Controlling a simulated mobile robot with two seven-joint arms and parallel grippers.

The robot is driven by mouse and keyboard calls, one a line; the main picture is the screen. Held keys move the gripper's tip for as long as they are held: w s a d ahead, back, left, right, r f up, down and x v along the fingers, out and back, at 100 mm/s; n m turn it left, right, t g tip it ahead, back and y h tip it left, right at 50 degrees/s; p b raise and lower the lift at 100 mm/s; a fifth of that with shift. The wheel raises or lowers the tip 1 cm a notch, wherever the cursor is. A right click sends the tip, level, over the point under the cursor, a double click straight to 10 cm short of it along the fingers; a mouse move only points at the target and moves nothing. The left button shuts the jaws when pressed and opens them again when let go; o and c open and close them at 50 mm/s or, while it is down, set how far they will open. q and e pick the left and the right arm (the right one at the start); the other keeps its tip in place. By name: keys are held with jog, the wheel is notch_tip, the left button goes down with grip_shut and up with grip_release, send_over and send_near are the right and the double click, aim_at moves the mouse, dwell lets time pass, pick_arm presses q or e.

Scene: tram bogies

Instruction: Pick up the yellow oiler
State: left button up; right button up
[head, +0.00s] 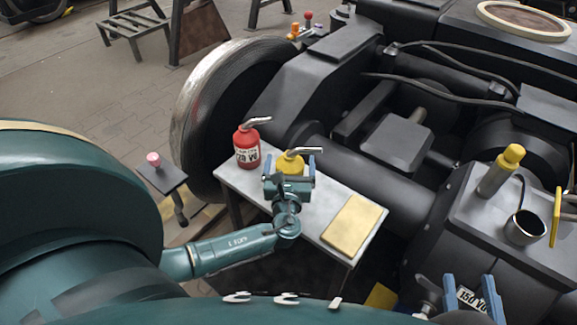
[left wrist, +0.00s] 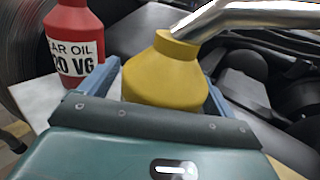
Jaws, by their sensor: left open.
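The yellow oiler (head: 289,163) with a bent metal spout stands on the small grey table (head: 322,207). My left gripper (head: 289,178) is open, with its blue fingers either side of the oiler's lower body. In the left wrist view the yellow oiler (left wrist: 162,75) stands upright between the two fingers; its lower part is hidden behind the gripper's palm. I cannot tell whether the fingers touch it.
A red gear oil can (head: 246,148) stands close to the left of the oiler. A cream pad (head: 350,224) lies on the table's right side. The large wheel (head: 222,105) and dark bogie frame (head: 365,165) stand close behind. A dark cup (head: 524,228) sits on the grey housing at right.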

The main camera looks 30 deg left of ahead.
pick_arm(q)
jog(key=shift+d, duration=0.1)
jog(key=shift+c, duration=0.6)
jog(key=shift+r, duration=0.1)
jog(key=c, duration=1.2)
pick_arm(e)
jog(key=shift+d+r, duration=0.1)
pick_arm(q)
jog(key=shift+c, duration=0.2)
